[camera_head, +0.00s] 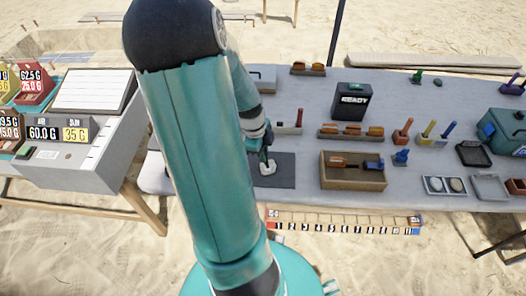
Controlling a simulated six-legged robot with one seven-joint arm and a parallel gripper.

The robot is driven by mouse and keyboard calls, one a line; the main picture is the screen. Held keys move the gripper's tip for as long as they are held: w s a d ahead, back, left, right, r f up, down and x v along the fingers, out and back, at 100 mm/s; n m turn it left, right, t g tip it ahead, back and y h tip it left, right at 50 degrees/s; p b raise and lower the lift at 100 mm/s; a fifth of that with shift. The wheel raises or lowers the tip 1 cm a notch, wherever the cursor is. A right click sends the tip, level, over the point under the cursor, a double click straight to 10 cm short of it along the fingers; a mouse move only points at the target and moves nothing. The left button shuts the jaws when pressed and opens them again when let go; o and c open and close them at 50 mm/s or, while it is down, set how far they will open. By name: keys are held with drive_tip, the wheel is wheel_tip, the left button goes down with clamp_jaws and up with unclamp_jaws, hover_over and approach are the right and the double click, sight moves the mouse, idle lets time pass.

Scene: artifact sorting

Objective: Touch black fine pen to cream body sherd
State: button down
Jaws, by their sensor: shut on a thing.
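My gripper (266,150) is low over the dark mat (284,180) on the grey table, partly hidden by my own arm. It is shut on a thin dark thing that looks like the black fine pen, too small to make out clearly. The cream body sherd (268,169) is a small pale piece lying on the mat right under the gripper. Whether the pen tip touches the sherd or is just above it, I cannot tell.
A wooden tray (352,183) with brushes stands right of the mat. Behind it are a brush rack (350,137) and a black READY box (353,100). A tray with two pale ovals (445,191) lies farther right. A scale console (75,140) stands left.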

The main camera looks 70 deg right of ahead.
drive_tip(key=shift+f, duration=0.55)
idle(1.2)
drive_tip(key=shift+r, duration=0.15)
drive_tip(key=shift+r, duration=3.9)
drive_tip(key=shift+a, duration=0.15)
